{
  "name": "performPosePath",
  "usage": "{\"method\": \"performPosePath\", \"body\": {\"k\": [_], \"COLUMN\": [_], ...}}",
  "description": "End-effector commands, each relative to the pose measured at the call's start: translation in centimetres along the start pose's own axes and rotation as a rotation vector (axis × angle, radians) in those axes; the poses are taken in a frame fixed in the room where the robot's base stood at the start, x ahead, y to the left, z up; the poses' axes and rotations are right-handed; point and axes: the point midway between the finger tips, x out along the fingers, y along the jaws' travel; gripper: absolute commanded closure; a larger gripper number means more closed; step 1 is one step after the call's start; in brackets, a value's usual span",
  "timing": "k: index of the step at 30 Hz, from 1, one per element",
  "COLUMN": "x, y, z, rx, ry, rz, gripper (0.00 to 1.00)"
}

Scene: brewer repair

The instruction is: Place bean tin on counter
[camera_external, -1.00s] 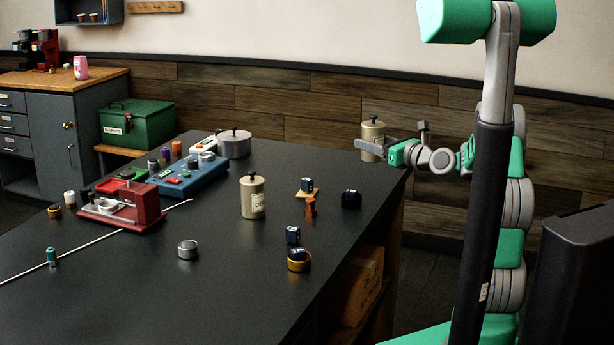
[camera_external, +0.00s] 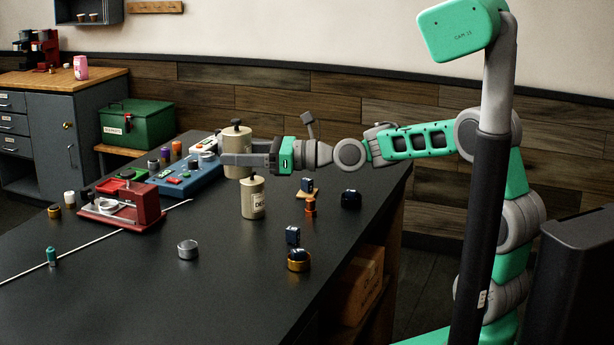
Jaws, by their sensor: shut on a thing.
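A cream bean tin (camera_external: 236,138) with a black knob on its lid is held upright in my gripper (camera_external: 238,159). My gripper is shut on its lower part, and the arm reaches in from the right. The tin is over the far part of the dark counter (camera_external: 225,255). The second cream tin (camera_external: 253,199), with a label and a black knob, stands on the counter just in front of my gripper.
A blue control box (camera_external: 186,178) and a red device (camera_external: 120,204) stand to the left. An orange piece (camera_external: 310,206), a black part (camera_external: 351,199) and a small dark cube (camera_external: 292,235) sit to the right. The front middle of the counter is mostly clear.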

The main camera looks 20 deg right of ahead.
Motion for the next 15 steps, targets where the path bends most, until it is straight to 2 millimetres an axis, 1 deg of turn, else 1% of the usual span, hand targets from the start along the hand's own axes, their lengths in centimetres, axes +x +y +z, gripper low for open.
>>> {"method": "performPosePath", "body": {"k": [1,2,3,6,9,12,15], "x": [0.9,1.2,1.6,2.1,2.2,2.0,1.6], "y": [3.1,4.8,6.8,11.3,14.9,17.7,19.8], "z": [0.3,0.3,0.5,0.6,0.4,0.1,-0.3], "rx": [-0.003,-0.002,-0.003,-0.002,-0.002,-0.001,-0.001], "ry": [-0.003,-0.002,-0.002,-0.002,-0.001,-0.002,-0.001], "rz": [0.048,0.072,0.101,0.164,0.209,0.243,0.264], "gripper": [1.0,1.0,1.0,1.0,1.0,1.0,1.0]}}
